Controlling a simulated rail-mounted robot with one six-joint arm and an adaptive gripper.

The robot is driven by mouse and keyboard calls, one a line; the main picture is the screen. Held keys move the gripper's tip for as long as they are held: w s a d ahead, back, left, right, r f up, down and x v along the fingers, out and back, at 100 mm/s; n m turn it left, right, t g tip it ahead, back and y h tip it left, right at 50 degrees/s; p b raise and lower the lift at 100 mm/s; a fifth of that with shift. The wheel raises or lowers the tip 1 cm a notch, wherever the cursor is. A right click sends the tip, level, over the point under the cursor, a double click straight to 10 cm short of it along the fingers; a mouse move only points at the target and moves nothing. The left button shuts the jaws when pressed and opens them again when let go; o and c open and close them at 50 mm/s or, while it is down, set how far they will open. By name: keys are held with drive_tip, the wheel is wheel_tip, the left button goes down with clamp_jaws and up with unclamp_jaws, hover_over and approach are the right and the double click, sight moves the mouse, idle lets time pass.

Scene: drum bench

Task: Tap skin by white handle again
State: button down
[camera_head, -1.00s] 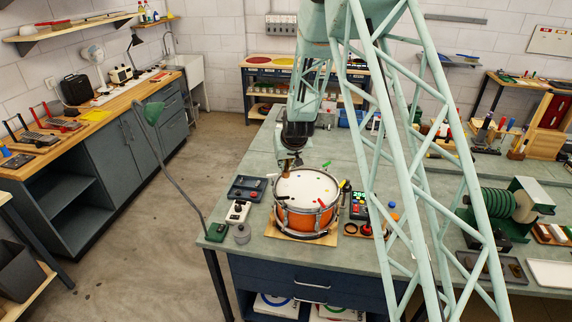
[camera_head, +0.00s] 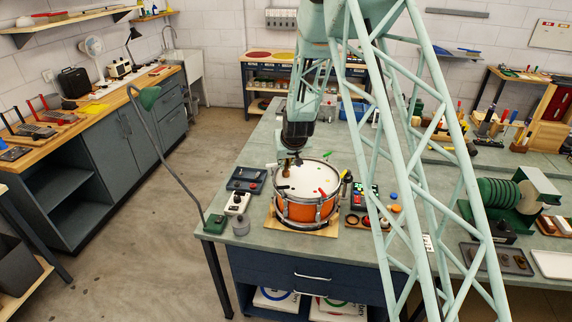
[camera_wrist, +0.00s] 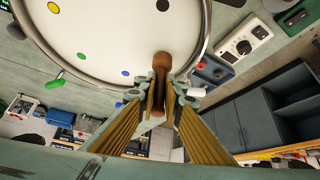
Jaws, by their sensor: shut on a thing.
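The drum (camera_head: 298,209) has an orange shell, metal rims and a white skin (camera_head: 308,176) with coloured dots. In the wrist view the skin (camera_wrist: 125,40) fills the top middle. My gripper (camera_head: 289,160) is over the far left part of the drum. In the wrist view my gripper (camera_wrist: 158,100) is shut on a brown wooden beater (camera_wrist: 161,64), whose rounded end overlaps the skin near its rim. I cannot tell whether it touches. A white handle (camera_wrist: 196,92) shows at the rim right beside my fingers. A green handle (camera_wrist: 55,80) is further left.
A lamp with a bent stem (camera_head: 166,150) rises at the bench's left corner. The bench behind the drum is mostly clear.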

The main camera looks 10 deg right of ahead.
drive_tip(key=shift+r+p, duration=1.4)
drive_tip(key=shift+r, duration=1.15)
drive_tip(key=shift+d, duration=0.1)
idle(0.4)
